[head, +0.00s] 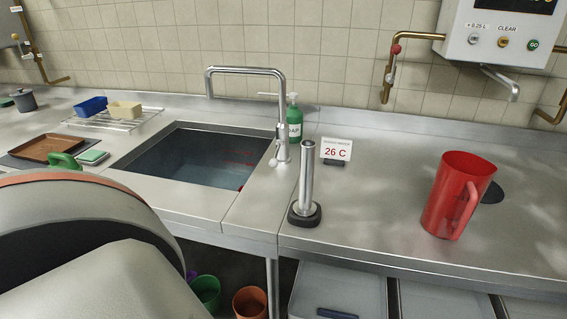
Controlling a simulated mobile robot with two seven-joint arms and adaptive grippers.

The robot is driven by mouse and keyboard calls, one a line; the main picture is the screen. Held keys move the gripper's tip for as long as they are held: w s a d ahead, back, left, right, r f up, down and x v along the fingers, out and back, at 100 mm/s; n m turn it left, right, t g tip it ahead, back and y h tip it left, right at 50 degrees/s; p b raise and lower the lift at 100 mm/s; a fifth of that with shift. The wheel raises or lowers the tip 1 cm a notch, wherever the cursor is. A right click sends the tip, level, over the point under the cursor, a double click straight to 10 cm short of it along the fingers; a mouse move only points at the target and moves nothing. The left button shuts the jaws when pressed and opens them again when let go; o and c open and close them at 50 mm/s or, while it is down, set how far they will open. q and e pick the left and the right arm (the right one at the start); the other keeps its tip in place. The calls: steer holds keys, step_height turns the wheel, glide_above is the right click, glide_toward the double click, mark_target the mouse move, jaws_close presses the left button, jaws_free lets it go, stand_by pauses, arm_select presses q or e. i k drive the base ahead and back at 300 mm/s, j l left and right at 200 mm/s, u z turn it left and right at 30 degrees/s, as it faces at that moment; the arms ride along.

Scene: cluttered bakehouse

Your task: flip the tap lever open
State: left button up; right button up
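The chrome tap (246,71) stands behind the sink's right rear corner, with its squared spout reaching left over the sink basin (200,155). A thin pale bar (267,94) sticks out left beside the tap's column. A small chrome fitting (275,162) sits low at the tap's base. I cannot tell for certain which of these is the lever, or its position. No water stream shows below the spout. Neither gripper is in view; a large grey part of my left arm fills the lower left.
A green soap bottle (295,122) stands close behind the tap. An upright metal cylinder (307,180) on a dark base, a 26 C sign (336,150) and a red jug (458,194) stand to the right. A drying rack (146,115) is left of the sink.

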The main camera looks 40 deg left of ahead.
mark_target(274, 162)
steer(key=u, duration=1.5)
